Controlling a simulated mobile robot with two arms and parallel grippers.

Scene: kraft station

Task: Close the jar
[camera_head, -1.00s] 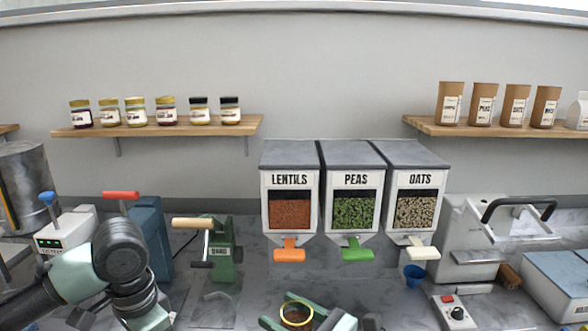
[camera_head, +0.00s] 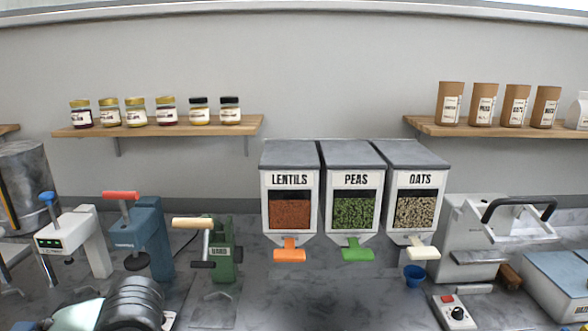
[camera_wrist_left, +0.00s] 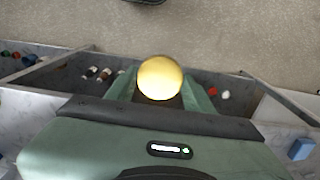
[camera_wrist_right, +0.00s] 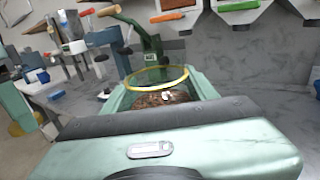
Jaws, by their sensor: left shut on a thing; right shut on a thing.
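In the left wrist view, my left gripper (camera_wrist_left: 160,92) is shut on a round gold lid (camera_wrist_left: 160,77), held between its green fingers with open floor and a drawer-like space behind. In the right wrist view, my right gripper (camera_wrist_right: 160,92) is shut on an open glass jar (camera_wrist_right: 148,84) with a yellowish rim and brown contents, a small white spot among them. The lid is not on the jar. In the head view neither gripper's fingers show, and jar and lid are out of frame; only part of my left arm shows at the bottom left.
A green hand-crank device (camera_head: 222,250), a blue press (camera_head: 146,235) and a white device (camera_head: 88,240) stand on the counter. Lentils, peas and oats dispensers (camera_head: 350,200) hang behind. The counter's front middle is clear.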

